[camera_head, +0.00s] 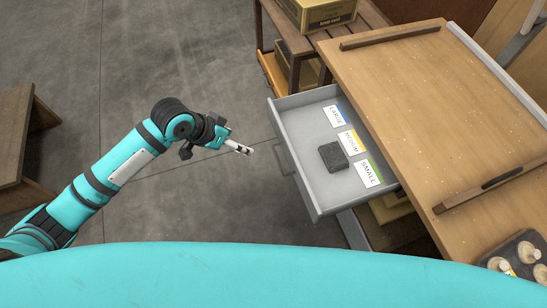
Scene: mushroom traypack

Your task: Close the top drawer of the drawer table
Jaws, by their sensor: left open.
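The top drawer (294,185) of the drawer table (418,88) is pulled out to the left. It is grey inside and holds a dark block (333,157) and cards marked LARGE (335,116), MEDIUM (350,142) and SMALL (368,173). Its handle (281,160) is on the left front face. My left gripper (249,150) is open and empty, left of the handle, with a small gap seen between them. My right gripper is not in view.
A dark tray with mushrooms (520,258) sits at the table's lower right. Cardboard boxes (318,12) stand on a wooden shelf behind. A wooden bench (18,135) is at the far left. The grey floor between is clear.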

